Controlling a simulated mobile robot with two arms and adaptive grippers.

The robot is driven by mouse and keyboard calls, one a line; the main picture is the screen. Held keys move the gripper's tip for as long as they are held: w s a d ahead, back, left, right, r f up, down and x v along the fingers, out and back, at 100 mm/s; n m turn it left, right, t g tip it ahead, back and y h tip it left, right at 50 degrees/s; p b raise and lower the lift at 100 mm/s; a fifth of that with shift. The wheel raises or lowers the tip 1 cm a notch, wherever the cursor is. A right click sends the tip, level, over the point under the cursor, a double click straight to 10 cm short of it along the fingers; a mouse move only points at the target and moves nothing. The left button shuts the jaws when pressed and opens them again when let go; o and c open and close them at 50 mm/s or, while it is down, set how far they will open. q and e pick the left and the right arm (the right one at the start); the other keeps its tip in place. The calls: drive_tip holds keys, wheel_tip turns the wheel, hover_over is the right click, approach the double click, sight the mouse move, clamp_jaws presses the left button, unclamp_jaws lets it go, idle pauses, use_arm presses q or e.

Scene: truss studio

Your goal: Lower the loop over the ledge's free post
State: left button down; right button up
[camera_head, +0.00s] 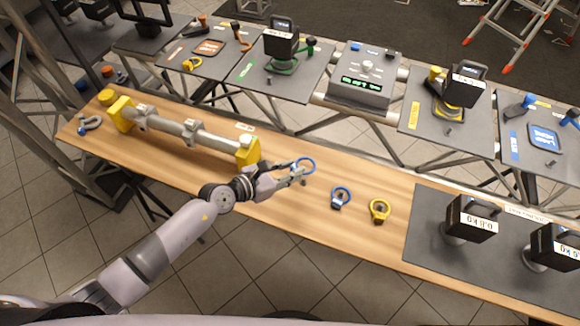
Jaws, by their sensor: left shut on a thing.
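My left gripper (290,175) is shut on a blue loop (304,160) and holds it above the wooden ledge (290,213). A small dark post (303,183) shows just below the held loop, partly hidden by the gripper fingers. It looks free, but I cannot tell how far the loop is above it. To the right, a second blue loop (341,190) and a yellow loop (379,205) sit at their own spots on the ledge. My right gripper is not in view.
A grey tube (185,128) in yellow end blocks (247,150) lies on the ledge to the left, with a grey shackle (91,122) beyond it. Black weights (472,218) stand on a dark mat (430,235) at the right. A grey control box (365,75) stands behind.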

use_arm(q)
drive_tip(key=shift+f+b, duration=1.2)
drive_tip(key=shift+f, duration=0.05)
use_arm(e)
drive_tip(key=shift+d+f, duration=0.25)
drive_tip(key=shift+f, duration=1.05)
use_arm(q)
wheel_tip(320, 180, down, 3)
drive_tip(key=b, duration=0.3)
drive_tip(key=shift+f, duration=0.15)
drive_tip(key=shift+f+b, duration=1.25)
drive_tip(key=shift+f, duration=0.15)
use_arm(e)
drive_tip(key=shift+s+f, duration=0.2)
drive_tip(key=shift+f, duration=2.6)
use_arm(q)
drive_tip(key=shift+s+a, duration=0.1)
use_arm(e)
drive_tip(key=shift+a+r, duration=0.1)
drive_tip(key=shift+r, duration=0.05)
use_arm(q)
drive_tip(key=shift+f, duration=0.1)
drive_tip(key=c, duration=1.3)
unclamp_jaws()
drive_tip(key=shift+o, duration=0.3)
